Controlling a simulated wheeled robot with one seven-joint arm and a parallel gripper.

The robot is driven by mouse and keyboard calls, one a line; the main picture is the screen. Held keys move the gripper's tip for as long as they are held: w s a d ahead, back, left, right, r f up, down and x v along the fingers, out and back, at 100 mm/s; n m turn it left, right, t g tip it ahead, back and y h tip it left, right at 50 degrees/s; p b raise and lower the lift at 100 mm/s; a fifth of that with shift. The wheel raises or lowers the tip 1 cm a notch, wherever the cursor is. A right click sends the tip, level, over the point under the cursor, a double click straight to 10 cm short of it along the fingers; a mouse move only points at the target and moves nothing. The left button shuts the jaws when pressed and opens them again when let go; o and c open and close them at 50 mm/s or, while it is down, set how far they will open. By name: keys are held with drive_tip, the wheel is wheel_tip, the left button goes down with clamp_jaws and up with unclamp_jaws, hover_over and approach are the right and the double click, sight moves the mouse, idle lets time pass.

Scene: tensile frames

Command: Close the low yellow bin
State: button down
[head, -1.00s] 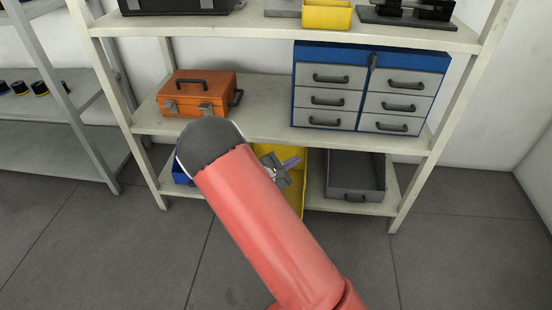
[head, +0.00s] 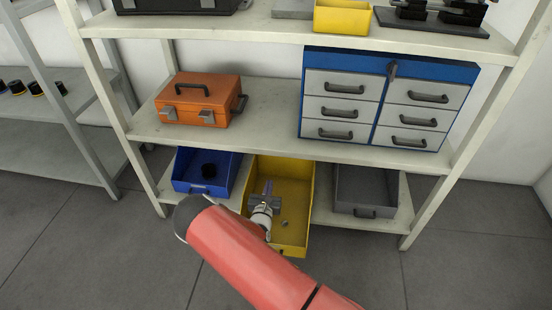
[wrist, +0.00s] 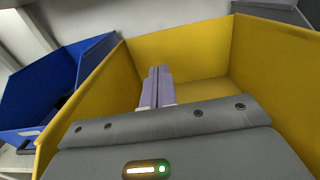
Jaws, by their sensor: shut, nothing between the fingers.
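The low yellow bin (head: 294,232) is on the bottom shelf between a blue bin and a grey bin. It is pulled out, and its front sticks out past the shelf edge. A small grey object (head: 285,223) lies on its floor. My gripper (head: 267,187) is over the open bin, toward its left side, with its fingers together and empty. In the wrist view, my fingers (wrist: 156,88) point toward one yellow wall (wrist: 180,55) of the bin. I cannot tell whether they touch it. My arm hides the bin's front left part in the head view.
The blue bin (head: 185,184) holds a dark round thing (head: 208,171). The grey bin (head: 365,190) is at right. The middle shelf (head: 255,125) above carries an orange toolbox (head: 200,100) and a blue drawer cabinet (head: 392,68). Open floor (head: 350,265) lies in front.

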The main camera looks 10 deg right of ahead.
drive_tip(key=x, duration=1.3)
drive_tip(key=shift+b, duration=0.45)
drive_tip(key=shift+w+d, duration=0.1)
